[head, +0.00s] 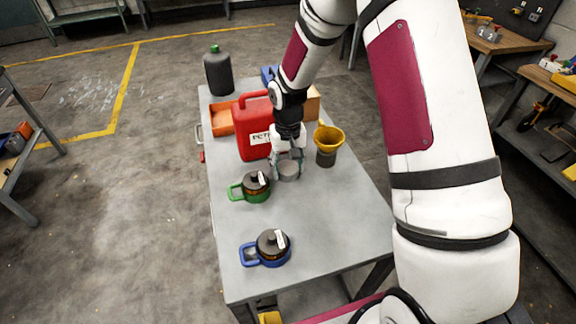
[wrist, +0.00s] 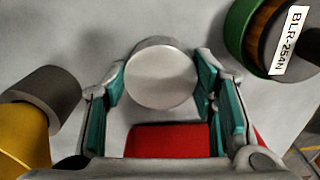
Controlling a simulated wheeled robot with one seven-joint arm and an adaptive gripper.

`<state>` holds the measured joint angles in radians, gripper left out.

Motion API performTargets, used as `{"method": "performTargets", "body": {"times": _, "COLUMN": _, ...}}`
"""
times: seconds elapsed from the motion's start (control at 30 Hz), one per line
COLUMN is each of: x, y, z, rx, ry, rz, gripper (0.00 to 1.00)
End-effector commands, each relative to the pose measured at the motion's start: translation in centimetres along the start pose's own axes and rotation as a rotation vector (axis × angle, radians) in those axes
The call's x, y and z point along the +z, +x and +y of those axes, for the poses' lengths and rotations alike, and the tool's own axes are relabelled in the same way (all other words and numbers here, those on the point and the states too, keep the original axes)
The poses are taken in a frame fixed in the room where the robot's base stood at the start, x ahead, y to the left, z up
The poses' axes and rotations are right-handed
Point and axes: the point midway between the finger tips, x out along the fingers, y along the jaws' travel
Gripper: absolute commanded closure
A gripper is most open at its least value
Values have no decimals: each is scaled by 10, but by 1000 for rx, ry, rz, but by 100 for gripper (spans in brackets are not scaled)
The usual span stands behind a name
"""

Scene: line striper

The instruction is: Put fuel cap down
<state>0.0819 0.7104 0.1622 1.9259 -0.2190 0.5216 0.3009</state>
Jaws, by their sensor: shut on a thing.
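The fuel cap is a round grey disc (head: 288,170). It also shows in the wrist view (wrist: 161,78), seen from above between the teal finger pads. My gripper (head: 288,163) is shut on the cap, low over the grey table (head: 315,215). I cannot tell whether the cap touches the tabletop. A red fuel can (head: 250,147) with a white label stands just behind and left of my gripper. Part of its red body (wrist: 165,139) shows between the fingers in the wrist view.
A yellow funnel (head: 329,138) on a grey cylinder stands close to the right. A green-handled container (head: 255,187) and a blue-handled one (head: 272,246) stand at the front left. An orange bin (head: 221,121) and a dark bottle (head: 218,72) are behind. The table's front right is clear.

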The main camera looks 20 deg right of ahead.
Motion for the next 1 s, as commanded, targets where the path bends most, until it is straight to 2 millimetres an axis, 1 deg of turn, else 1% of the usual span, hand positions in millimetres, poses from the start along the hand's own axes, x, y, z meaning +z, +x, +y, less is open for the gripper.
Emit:
{"method": "performTargets", "body": {"times": 0.07, "x": 0, "y": 3, "z": 0, "rx": 0, "ry": 0, "rz": -2, "gripper": 82}}
{"method": "performTargets", "body": {"times": 0.1, "x": 0, "y": 2, "z": 0, "rx": 0, "ry": 0, "rz": -1, "gripper": 39}}
{"method": "performTargets", "body": {"times": 0.13, "x": 0, "y": 2, "z": 0, "rx": 0, "ry": 0, "rz": -1, "gripper": 33}}
{"method": "performTargets", "body": {"times": 0.17, "x": 0, "y": 2, "z": 0, "rx": 0, "ry": 0, "rz": -1, "gripper": 28}}
{"method": "performTargets", "body": {"times": 0.47, "x": 0, "y": 2, "z": 0, "rx": 0, "ry": 0, "rz": -1, "gripper": 28}}
{"method": "performTargets", "body": {"times": 0.57, "x": 0, "y": -4, "z": 0, "rx": 0, "ry": 1, "rz": 1, "gripper": 28}}
{"method": "performTargets", "body": {"times": 0.67, "x": -1, "y": -15, "z": 0, "rx": 0, "ry": 2, "rz": 2, "gripper": 28}}
{"method": "performTargets", "body": {"times": 1.0, "x": -2, "y": -84, "z": 0, "rx": 0, "ry": 1, "rz": 4, "gripper": 28}}
